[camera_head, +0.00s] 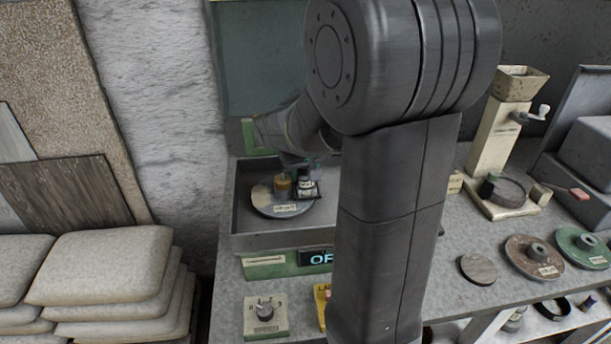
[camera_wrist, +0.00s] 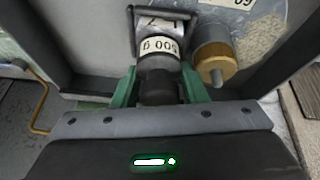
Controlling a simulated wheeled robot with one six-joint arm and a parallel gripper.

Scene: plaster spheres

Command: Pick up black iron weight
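The black iron weight (camera_wrist: 160,82) has a pale "500 g" label, upside down in the wrist view. It stands on the round metal plate (camera_head: 268,205) inside a grey tray in the head view, where the weight (camera_head: 306,187) also shows. My gripper (camera_wrist: 160,68) has its green fingers on both sides of the weight, very close to it. I cannot tell whether they press on it. In the head view my arm hides most of the gripper.
A brass-coloured cylinder (camera_wrist: 215,52) stands close beside the weight on the same plate. The grey tray (camera_head: 270,240) has raised walls around the plate. A dial box (camera_head: 265,316) is in front. Sacks (camera_head: 110,265) are stacked at left; discs and a hopper device (camera_head: 495,135) are at right.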

